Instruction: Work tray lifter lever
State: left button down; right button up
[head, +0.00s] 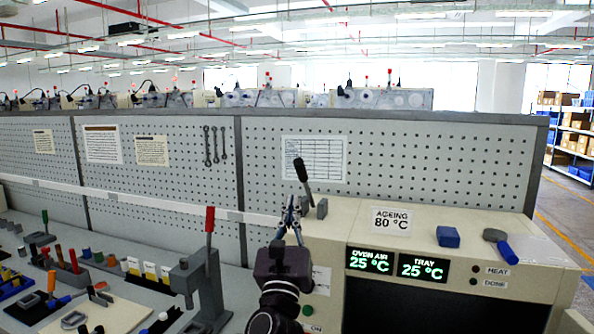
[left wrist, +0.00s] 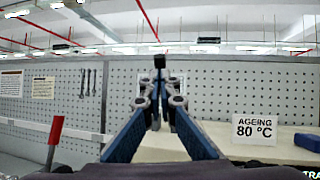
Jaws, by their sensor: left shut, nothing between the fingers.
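A lever with a black grip (head: 302,170) stands tilted at the left end of the cream ageing oven (head: 350,212), its thin shaft running down toward a small grey block (head: 321,208). My left gripper (head: 292,203) points up and away just below and in front of the grip. Its blue fingers are shut with nothing between them. In the left wrist view the fingertips (left wrist: 160,84) come together, and the black grip (left wrist: 160,62) shows just above and beyond them. The fingers hide the lower shaft there, and I cannot tell whether they touch it. My right gripper is in neither view.
A red-handled press (head: 205,265) stands left of my gripper. A blue block (head: 448,237) and a blue-handled tool (head: 503,248) lie on the oven top. A pegboard wall (head: 400,160) rises behind. The left bench holds several small tools and parts.

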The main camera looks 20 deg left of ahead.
aim_at(298, 165)
pick_arm(q)
jog(key=p+x, duration=0.2)
jog(key=x, duration=0.8)
jog(key=shift+w+p, duration=0.1)
jog(key=shift+p, duration=0.2)
jog(key=shift+w, duration=0.2)
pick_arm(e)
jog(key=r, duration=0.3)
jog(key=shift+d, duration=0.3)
pick_arm(q)
jog(key=shift+r, duration=0.1)
